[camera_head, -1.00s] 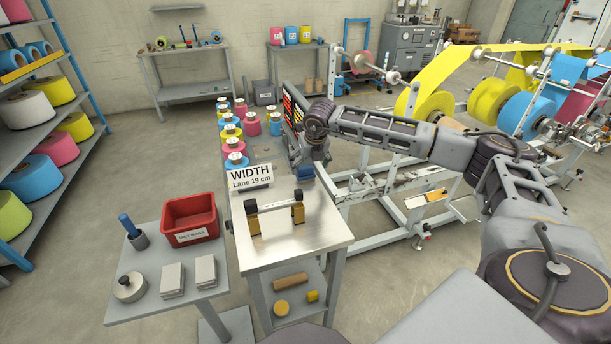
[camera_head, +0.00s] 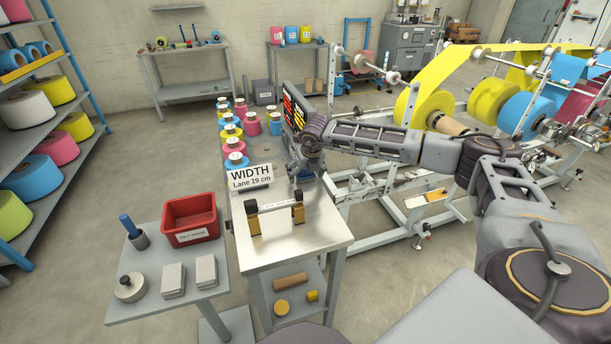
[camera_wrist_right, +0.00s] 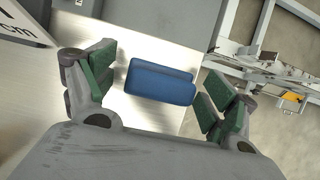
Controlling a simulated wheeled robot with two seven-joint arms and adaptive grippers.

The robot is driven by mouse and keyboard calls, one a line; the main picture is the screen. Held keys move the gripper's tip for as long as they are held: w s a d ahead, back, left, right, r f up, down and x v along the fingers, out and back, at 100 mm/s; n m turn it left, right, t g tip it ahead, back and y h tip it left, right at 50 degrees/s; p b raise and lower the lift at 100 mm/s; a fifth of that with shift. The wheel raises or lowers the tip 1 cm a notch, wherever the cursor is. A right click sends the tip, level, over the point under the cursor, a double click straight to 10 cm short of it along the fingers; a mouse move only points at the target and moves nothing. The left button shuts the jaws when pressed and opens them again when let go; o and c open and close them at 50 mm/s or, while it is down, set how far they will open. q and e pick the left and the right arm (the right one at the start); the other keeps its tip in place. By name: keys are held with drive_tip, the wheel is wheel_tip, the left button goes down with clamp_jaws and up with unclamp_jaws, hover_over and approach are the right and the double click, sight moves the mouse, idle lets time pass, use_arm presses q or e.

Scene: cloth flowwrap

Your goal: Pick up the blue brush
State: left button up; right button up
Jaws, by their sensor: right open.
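The blue brush (camera_wrist_right: 160,82) is a rounded blue block in the right wrist view, lying on the metal tabletop near its edge. My right gripper (camera_wrist_right: 158,97) is open, with one green-padded finger on each side of the brush and visible gaps between. In the head view my right gripper (camera_head: 298,171) is above the far right part of the metal table (camera_head: 310,238) and mostly hides the brush. My left gripper is not in view.
A WIDTH sign (camera_head: 249,178) stands just left of the gripper. A gauge with two yellow-brown posts (camera_head: 298,212) stands nearer on the table. Colored rolls (camera_head: 233,145) stand behind. A red bin (camera_head: 191,217) is on the left side table.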

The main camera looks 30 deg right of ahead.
idle(0.3)
drive_tip(key=c, duration=1.1)
drive_tip(key=shift+r, duration=0.15)
drive_tip(key=shift+r, duration=4.9)
drive_tip(key=o, duration=0.4)
drive_tip(key=c, duration=0.3)
